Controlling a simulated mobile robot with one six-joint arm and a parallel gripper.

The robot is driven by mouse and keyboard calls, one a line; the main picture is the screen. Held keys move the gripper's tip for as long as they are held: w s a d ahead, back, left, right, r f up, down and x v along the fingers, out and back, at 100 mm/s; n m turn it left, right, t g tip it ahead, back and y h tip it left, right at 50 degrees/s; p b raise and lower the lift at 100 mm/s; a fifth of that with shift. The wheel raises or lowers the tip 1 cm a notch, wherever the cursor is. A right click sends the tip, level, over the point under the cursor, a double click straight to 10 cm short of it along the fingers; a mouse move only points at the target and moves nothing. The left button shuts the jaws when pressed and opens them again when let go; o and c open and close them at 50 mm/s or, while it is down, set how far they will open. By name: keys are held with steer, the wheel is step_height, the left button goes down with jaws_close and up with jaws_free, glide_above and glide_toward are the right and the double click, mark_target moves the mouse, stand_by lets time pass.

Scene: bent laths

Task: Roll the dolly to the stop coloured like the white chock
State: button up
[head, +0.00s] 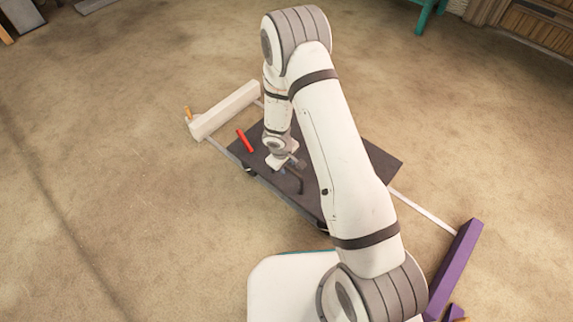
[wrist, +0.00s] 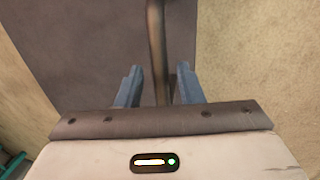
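The dolly (head: 270,181) is a low dark platform on small wheels, partly hidden under my arm. A thin dark handle bar rises from it and shows in the wrist view (wrist: 157,40). My gripper (head: 288,164) is low over the dolly; in the wrist view its two blue-grey fingers (wrist: 160,72) stand apart on either side of the bar, with gaps showing. A white stop (head: 225,110) lies beyond the dolly's upper-left end. A purple stop (head: 455,270) lies off its lower-right end. I cannot make out a white chock.
A pale rail (head: 422,210) runs from the dolly to the purple stop. A red bar (head: 245,140) is at the dolly's left edge. Small orange pieces are by both stops. Teal legs (head: 428,14) stand at the top right. The floor at left and right is clear.

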jaws_close()
steer(key=shift+d, duration=0.1)
steer(key=shift+r, duration=0.1)
